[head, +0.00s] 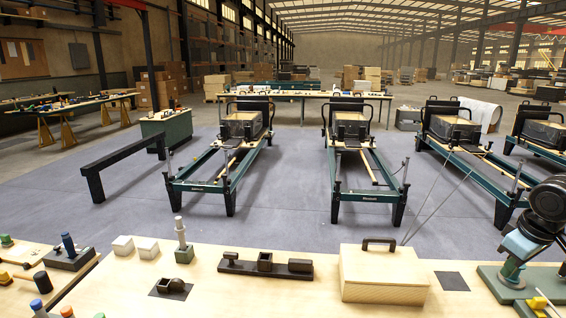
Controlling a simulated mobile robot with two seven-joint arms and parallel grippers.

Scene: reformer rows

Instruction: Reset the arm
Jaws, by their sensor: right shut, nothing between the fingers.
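My right arm comes in at the right edge, with dark round joints and a teal part below them. My right gripper (513,277) is low, over or against a dark green plate (487,277) on the light wooden bench; I cannot tell whether it touches the plate. It is shut and holds nothing. Its fingertips are small and hard to make out. My left gripper is not in view.
A wooden box (384,277) with a dark handle stands left of the plate. A dark fixture (265,265), pale blocks (147,248) and a grey post (181,234) stand further left. Reformers (363,185) stand in rows beyond the bench on grey flooring (285,215).

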